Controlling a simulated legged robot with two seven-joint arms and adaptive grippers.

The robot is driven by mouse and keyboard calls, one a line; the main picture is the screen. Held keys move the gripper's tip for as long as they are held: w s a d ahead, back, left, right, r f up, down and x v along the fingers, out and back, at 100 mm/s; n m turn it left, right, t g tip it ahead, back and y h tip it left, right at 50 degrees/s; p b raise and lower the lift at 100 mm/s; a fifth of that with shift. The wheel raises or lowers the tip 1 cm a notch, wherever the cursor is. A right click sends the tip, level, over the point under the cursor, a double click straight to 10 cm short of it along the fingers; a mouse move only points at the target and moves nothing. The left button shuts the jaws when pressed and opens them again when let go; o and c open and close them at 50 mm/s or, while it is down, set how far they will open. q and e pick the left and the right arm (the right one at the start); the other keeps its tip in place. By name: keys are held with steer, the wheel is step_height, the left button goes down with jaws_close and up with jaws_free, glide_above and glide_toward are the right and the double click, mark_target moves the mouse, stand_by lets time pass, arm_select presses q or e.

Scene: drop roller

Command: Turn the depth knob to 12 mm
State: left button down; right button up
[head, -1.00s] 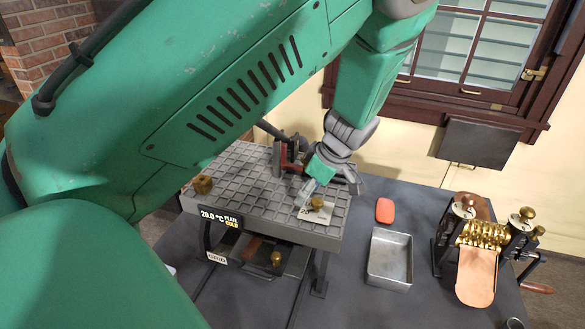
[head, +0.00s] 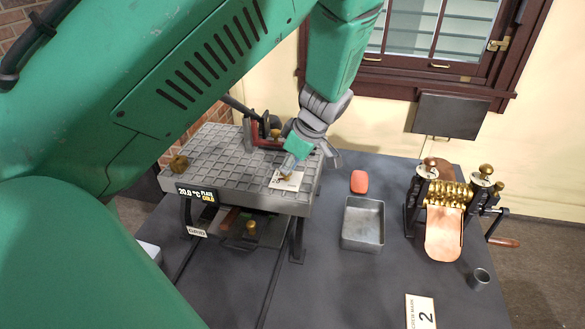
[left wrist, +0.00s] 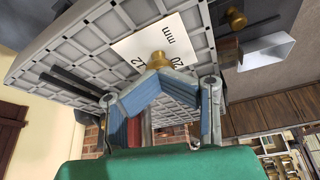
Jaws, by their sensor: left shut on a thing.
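The brass depth knob (left wrist: 158,59) sits on a white card (left wrist: 140,47) marked 12 and 20 mm in the left wrist view. My left gripper (left wrist: 156,72) is shut on the knob, its blue-padded fingertips at the knob's near side. In the head view my left gripper (head: 287,168) reaches down onto the card (head: 289,181) on the gridded plate (head: 225,160) and mostly hides the knob. I cannot make out a pointer on the knob. My right gripper is not in view.
The plate's display (head: 197,194) reads about 20 °C, plate cold. A red clamp-like fixture (head: 264,142) stands behind the gripper.

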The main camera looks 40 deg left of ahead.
arm_select(q)
steer(key=shift+s+a+f, duration=0.15)
steer(key=shift+a+f, duration=0.05)
steer(key=shift+f, duration=0.15)
steer(key=shift+a, duration=0.15)
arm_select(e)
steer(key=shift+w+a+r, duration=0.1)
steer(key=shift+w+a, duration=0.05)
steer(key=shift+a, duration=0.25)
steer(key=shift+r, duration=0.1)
